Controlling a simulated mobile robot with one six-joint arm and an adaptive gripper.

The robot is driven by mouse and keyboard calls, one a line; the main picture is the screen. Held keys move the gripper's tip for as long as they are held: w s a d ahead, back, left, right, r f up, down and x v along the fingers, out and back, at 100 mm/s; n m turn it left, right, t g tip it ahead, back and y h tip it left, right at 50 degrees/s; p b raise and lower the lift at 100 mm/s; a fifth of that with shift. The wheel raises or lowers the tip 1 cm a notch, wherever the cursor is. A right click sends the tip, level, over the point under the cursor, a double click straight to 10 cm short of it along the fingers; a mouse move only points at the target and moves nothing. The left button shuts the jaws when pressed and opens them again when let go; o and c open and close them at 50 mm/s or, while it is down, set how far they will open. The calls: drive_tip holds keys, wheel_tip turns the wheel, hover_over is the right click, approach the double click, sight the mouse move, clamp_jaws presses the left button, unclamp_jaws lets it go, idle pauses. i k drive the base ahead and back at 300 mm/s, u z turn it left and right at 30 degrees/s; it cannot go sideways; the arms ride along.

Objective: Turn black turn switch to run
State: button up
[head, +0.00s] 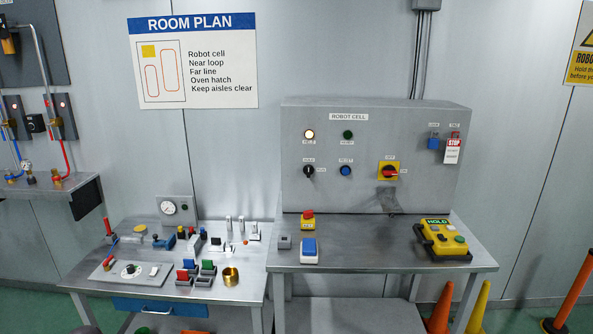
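A grey control cabinet (460,120) labelled ROBOT CELL stands on the right bench against the wall. A small black turn switch (308,172) with a pale pointer mark is on its front, at the lower left. The pointer looks roughly upright. Small labels sit above the switch and to its right, too small to read surely. A lit lamp (309,134) is above the switch, with a dark green one (348,134) to its right. My gripper is not in view.
A blue button (346,170) and a red-and-yellow rotary switch (389,172) sit right of the black switch. The right bench (360,255) carries a red-and-yellow button box (308,221), a blue-and-white box (309,251) and a yellow pendant (443,240). Cluttered left bench (85,270); clear bench middle.

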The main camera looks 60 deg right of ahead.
sight(309, 169)
drive_tip(key=u, duration=0.1)
drive_tip(key=k, duration=1.3)
drive_tip(key=z, duration=1.7)
drive_tip(key=i, duration=0.8)
drive_tip(key=u, duration=0.2)
